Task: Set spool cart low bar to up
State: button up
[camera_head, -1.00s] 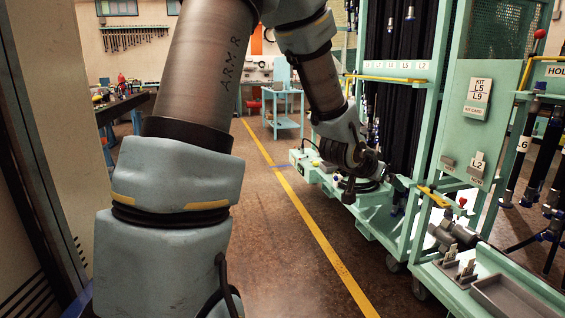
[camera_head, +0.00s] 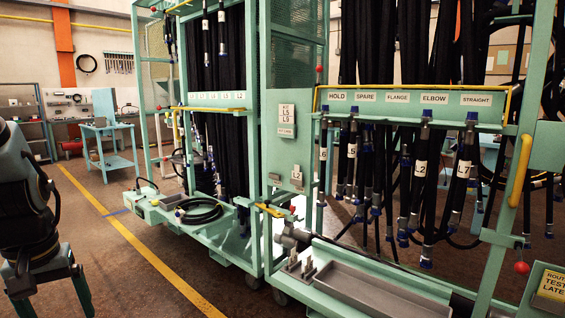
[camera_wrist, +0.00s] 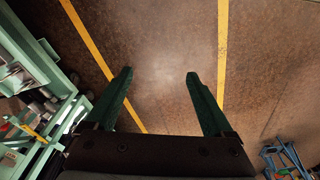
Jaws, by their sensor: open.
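Two green hose carts stand side by side in the head view. A short yellow bar (camera_head: 268,210) sits low between them, roughly level, with a red knob (camera_head: 292,208) near its right end. I cannot tell for certain that this is the spool cart's low bar. The left cart (camera_head: 215,232) also carries a higher yellow bar (camera_head: 207,109) across its hoses. My gripper (camera_head: 55,303) is at the far left of the head view, well apart from the carts and pointing down. In the wrist view my gripper (camera_wrist: 158,73) is open and empty above bare floor.
A coiled black hose (camera_head: 200,211) lies on the left cart's base. A grey tray (camera_head: 365,290) fills the right cart's front ledge. A small green table (camera_head: 108,145) stands behind. The floor (camera_head: 150,285) between my gripper and the carts is clear, crossed by a yellow line.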

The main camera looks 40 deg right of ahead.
aim_at(158, 107)
jog(key=i+j+z, duration=0.2)
jog(key=i+z, duration=0.2)
jog(key=i+j+z, duration=0.4)
jog(key=i, duration=0.2)
